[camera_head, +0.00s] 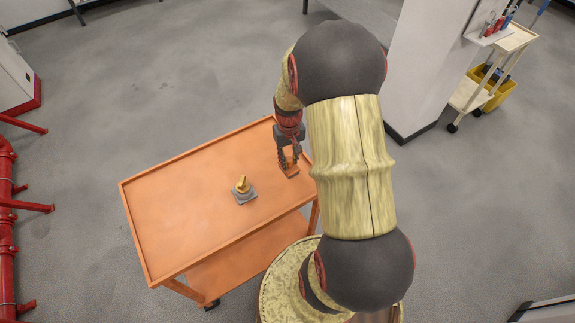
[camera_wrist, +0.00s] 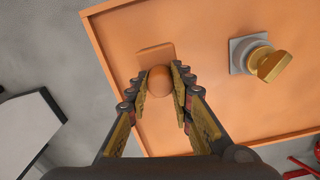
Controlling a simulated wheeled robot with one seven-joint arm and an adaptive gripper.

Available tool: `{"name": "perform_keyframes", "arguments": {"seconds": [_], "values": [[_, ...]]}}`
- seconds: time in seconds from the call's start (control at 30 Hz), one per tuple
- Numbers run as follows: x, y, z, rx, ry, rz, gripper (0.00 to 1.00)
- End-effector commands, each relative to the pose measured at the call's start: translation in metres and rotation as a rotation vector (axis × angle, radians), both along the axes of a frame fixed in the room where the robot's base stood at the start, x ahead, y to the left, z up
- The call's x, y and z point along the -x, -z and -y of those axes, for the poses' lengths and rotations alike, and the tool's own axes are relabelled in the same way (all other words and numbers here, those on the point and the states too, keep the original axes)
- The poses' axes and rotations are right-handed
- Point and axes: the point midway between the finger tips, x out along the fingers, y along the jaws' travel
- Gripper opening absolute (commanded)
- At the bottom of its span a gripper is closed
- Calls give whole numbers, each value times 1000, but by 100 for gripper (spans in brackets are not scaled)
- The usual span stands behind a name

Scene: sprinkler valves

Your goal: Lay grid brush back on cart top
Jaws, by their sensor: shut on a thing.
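The cart (camera_head: 185,190) is orange, with a flat rimmed top and a lower shelf. Its top also fills much of the wrist view (camera_wrist: 225,110). My gripper (camera_head: 289,160) is over the right end of the top. In the wrist view my gripper (camera_wrist: 161,78) is shut around the round orange knob of a piece that I take to be the grid brush (camera_wrist: 157,82). The brush's flat orange block shows beyond the fingertips. In the head view the brush (camera_head: 290,172) is low, at or just above the top; I cannot tell whether it touches.
A grey square block with a yellow knob (camera_head: 243,187) stands on the middle of the cart top, clear of my gripper. The top's left part is bare. Red pipes (camera_head: 8,210) run at the far left. A white pillar (camera_head: 420,70) and a cream trolley (camera_head: 490,70) stand at the right.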

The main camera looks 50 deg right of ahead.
Motion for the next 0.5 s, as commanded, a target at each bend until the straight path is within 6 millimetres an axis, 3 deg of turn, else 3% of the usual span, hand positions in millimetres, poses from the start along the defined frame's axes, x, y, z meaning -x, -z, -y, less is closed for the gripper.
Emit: {"name": "perform_keyframes", "arguments": {"seconds": [0.1,0.37,0.5], "values": [[-11,15,7,0,0,1,2],[-20,28,14,1,0,2,2],[-20,49,13,0,0,-1,2]]}}
